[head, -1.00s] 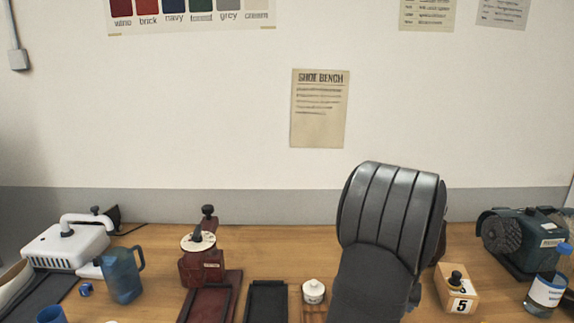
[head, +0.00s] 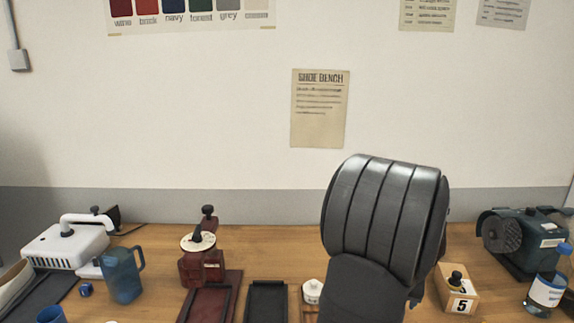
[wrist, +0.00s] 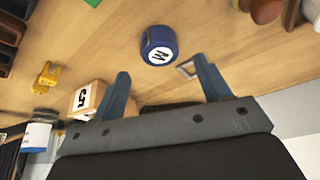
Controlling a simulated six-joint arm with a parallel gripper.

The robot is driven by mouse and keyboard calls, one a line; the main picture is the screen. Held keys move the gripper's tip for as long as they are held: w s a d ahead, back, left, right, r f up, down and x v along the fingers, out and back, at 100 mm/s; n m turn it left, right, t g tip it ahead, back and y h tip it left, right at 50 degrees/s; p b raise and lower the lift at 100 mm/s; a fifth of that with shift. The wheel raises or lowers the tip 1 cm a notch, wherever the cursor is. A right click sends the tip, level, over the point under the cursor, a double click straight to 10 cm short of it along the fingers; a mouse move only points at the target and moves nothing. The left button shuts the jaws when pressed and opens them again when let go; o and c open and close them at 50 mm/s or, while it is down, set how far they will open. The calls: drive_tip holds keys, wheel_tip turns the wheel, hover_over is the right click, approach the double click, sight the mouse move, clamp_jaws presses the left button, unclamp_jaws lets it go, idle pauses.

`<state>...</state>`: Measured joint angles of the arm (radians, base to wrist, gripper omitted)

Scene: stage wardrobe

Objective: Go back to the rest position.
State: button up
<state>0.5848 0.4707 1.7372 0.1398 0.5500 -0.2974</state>
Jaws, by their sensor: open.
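My gripper (wrist: 165,93) shows in the wrist view with its two blue-grey fingers wide apart and nothing between them. It hangs above the wooden bench. In the head view my dark grey arm stands in front of the bench right of the middle, and it hides the gripper's fingers. In the wrist view a round blue thing with a white marked top (wrist: 158,45) lies on the bench beyond the fingertips, apart from them. A wooden block marked 5 (wrist: 87,98) is close by the left finger; it also shows in the head view (head: 460,304).
The head view shows a blue jug (head: 122,275), a dark red device with a dial (head: 203,265), a black tray (head: 266,302), a small white pot (head: 312,291), a dark green machine (head: 522,243) and a bottle (head: 545,292). A yellow thing (wrist: 47,77) lies left in the wrist view.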

drive_tip(key=d+v, duration=0.1)
drive_tip(key=v, duration=0.5)
drive_tip(key=x, duration=0.8)
drive_tip(key=a+x, duration=0.1)
drive_tip(key=x, duration=0.3)
drive_tip(key=shift+f, duration=0.25)
wheel_tip(320, 180, up, 5)
drive_tip(key=shift+d+f, duration=0.1)
drive_tip(key=shift+f, duration=0.1)
drive_tip(key=s+d+r, duration=0.6)
drive_tip(key=s+r, duration=0.1)
drive_tip(key=s, duration=0.4)
drive_tip(key=s+d+m, duration=0.2)
drive_tip(key=s+d, duration=0.2)
drive_tip(key=d, duration=0.5)
drive_tip(key=s+d+m+g+h, duration=0.1)
drive_tip(key=s+d, duration=0.3)
drive_tip(key=d, duration=0.6)
drive_tip(key=s+d+m, duration=0.2)
drive_tip(key=s+d, duration=0.3)
drive_tip(key=d, duration=0.4)
drive_tip(key=w+f, duration=0.3)
drive_tip(key=w, duration=0.2)
drive_tip(key=shift+a+f+h, duration=0.15)
drive_tip(key=shift+f+h, duration=0.15)
